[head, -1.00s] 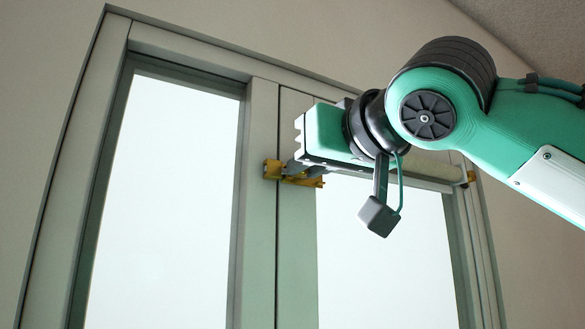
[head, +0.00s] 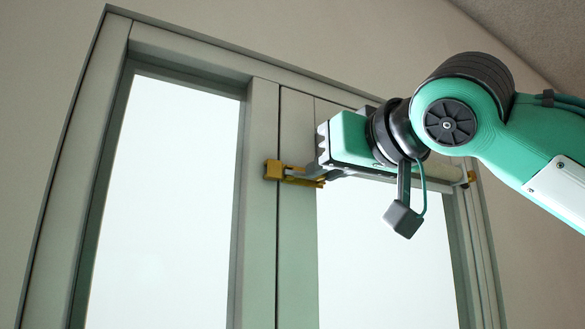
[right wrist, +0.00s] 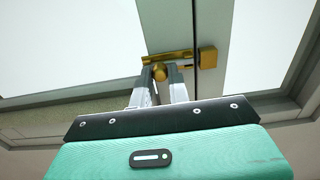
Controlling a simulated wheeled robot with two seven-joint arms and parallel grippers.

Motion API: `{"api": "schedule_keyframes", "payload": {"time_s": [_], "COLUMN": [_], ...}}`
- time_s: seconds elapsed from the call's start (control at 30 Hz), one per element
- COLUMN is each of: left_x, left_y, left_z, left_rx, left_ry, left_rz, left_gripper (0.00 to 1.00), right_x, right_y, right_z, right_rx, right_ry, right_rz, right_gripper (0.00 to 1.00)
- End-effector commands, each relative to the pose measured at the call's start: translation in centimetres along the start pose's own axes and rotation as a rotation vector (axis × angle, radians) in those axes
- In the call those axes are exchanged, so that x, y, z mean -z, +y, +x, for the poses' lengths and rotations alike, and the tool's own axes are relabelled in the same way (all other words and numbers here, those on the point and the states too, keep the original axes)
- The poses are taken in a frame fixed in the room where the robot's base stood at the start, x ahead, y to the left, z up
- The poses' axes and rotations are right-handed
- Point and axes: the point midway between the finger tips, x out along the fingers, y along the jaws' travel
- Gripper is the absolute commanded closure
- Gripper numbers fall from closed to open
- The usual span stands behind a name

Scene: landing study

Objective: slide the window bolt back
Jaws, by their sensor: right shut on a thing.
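The window bolt has a brass body (head: 303,182) on the right sash's stile and a brass keeper (head: 274,171) on the left one. In the right wrist view the bolt's plate (right wrist: 165,57) and the block-like keeper (right wrist: 207,58) show beyond my fingers. My right gripper (head: 316,174) is at the bolt, coming from the right. Its two fingers (right wrist: 161,76) are shut on the round brass bolt knob (right wrist: 160,71). A short pale rod shows between knob and keeper; whether its tip is inside the keeper I cannot tell. My left gripper is not in view.
The tall two-sash window (head: 262,210) has a pale green frame and bright panes. Another brass fitting (head: 471,176) sits at the right edge of the frame. Plain wall (head: 50,110) surrounds it. My right arm covers part of the right sash's top.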

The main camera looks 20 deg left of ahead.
Motion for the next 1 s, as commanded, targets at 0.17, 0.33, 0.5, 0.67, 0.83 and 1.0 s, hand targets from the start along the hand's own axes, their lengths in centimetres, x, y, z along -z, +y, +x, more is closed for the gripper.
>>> {"api": "schedule_keyframes", "payload": {"time_s": [0.17, 0.33, 0.5, 0.67, 0.83, 1.0], "left_x": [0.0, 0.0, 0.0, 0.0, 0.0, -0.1], "left_y": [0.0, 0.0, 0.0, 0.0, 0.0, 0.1], "left_z": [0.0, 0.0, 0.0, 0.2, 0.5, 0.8], "left_rx": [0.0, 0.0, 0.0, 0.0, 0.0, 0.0], "left_ry": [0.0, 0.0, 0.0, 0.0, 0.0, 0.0], "left_rz": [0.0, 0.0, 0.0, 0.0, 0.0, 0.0], "left_gripper": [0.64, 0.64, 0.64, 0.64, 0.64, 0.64], "right_x": [0.0, 0.0, 0.0, 0.0, -0.1, -0.1], "right_y": [0.1, 0.0, 0.0, 0.0, 0.0, 0.0], "right_z": [0.0, 0.0, 0.0, -0.3, -1.1, -2.0], "right_rx": [-0.001, -0.001, 0.0, 0.0, 0.001, 0.001], "right_ry": [0.0, 0.0, 0.0, 0.0, 0.001, 0.0], "right_rz": [0.001, 0.001, 0.001, 0.001, 0.0, 0.0], "right_gripper": [0.7, 0.57, 0.57, 0.57, 0.57, 0.57]}}
